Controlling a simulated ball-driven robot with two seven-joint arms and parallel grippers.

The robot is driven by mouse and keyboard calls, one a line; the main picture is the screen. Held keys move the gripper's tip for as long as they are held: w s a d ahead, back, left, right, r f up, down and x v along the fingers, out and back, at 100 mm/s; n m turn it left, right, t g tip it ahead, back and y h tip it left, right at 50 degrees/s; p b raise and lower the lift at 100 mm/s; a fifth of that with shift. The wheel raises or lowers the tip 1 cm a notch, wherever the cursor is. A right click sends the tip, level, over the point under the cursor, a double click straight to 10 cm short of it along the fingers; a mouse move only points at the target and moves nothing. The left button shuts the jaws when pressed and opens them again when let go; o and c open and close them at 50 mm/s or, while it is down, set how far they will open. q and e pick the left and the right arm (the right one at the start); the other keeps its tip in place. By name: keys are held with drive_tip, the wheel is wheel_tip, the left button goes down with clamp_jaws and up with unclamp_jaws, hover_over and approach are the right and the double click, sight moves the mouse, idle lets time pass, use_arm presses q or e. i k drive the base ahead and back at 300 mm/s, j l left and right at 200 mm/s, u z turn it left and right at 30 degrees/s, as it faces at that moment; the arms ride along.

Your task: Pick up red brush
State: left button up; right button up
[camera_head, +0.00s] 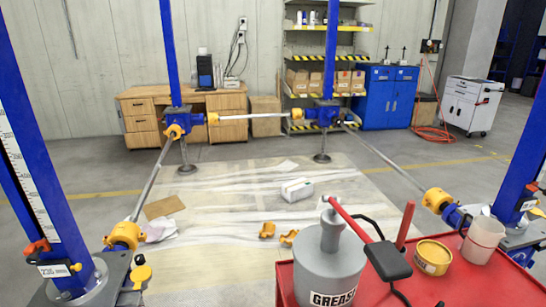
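A red tapered stick (405,225) stands up at a tilt on the red cart, right of the grey grease can (328,264). It looks like the red brush's handle; its lower end is hidden behind a black block (388,261), so I see no bristles. A red bar (350,217) slants from the can's top down to the black block and looks like the pump lever. Neither of my grippers is in view.
The red cart (450,288) fills the lower right. A yellow tin (433,257) and a translucent bucket (483,239) stand on it, right of the stick. Blue jack columns (528,150) rise around a sheeted floor (235,225). Yellow parts (267,230) lie on the sheet.

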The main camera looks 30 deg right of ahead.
sight(411, 206)
drive_tip(key=z, duration=1.85)
